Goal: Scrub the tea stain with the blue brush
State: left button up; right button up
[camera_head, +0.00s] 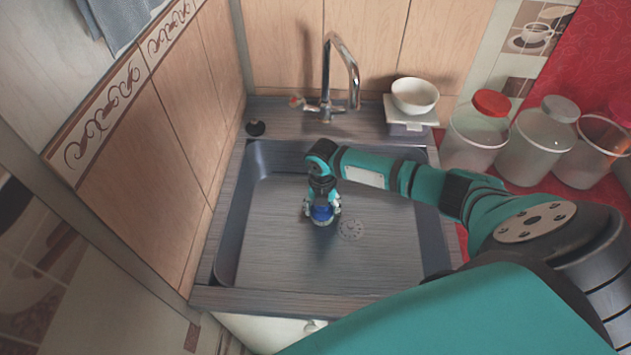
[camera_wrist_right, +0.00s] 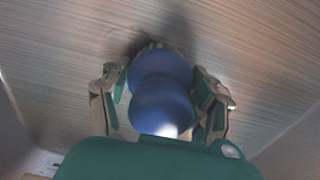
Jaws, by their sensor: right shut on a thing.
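My right gripper (camera_head: 322,209) is shut on the blue brush (camera_head: 321,215) inside the sink, left of the drain. In the right wrist view the brush (camera_wrist_right: 161,100) shows a rounded blue handle between the two fingers of the gripper (camera_wrist_right: 163,95). Pale bristles show at its far edge, close to or on the sink floor, with a dark shadow beside them. I cannot tell whether they touch. No tea stain can be made out; it may be hidden under the brush. My left gripper is not in view.
The sink (camera_head: 275,255) has raised walls around my right gripper. A tap (camera_head: 340,70) stands behind it. A white bowl (camera_head: 415,95) sits at the back right, and glass jars (camera_head: 475,130) stand on the red counter. The sink floor is otherwise clear.

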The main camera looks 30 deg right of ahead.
aim_at(297, 215)
jog(key=shift+w+a+f, duration=0.2)
jog(key=shift+w+a, duration=0.1)
jog(key=shift+a, duration=0.35)
jog(key=shift+w+a+r+b, duration=0.1)
jog(key=shift+w+a+b, duration=0.3)
jog(key=shift+w+a, duration=0.6)
jog(key=shift+w+a+b, duration=0.35)
jog(key=shift+w+a, duration=0.4)
jog(key=shift+a, duration=0.45)
jog(key=shift+r, duration=0.15)
jog(key=shift+s+d+p, duration=0.35)
jog(key=shift+d+p, duration=0.3)
jog(key=shift+p, duration=0.05)
jog(key=shift+s+d+f+p, duration=0.1)
jog(key=shift+s+d+p, duration=0.5)
jog(key=shift+s+d, duration=0.4)
jog(key=shift+s+d+f+p, duration=0.1)
jog(key=shift+s+d+p, duration=0.55)
jog(key=shift+d, duration=0.55)
jog(key=shift+s+r, duration=0.1)
jog(key=shift+s, duration=0.05)
jog(key=shift+w+a+b, duration=0.45)
jog(key=shift+w+a, duration=0.75)
jog(key=shift+a, duration=0.25)
jog(key=shift+w+a+b, duration=0.35)
jog(key=shift+w+a, duration=0.2)
jog(key=shift+a, duration=0.15)
jog(key=shift+w+a+b, duration=0.35)
jog(key=shift+w+a, duration=0.15)
jog(key=shift+a, duration=0.2)
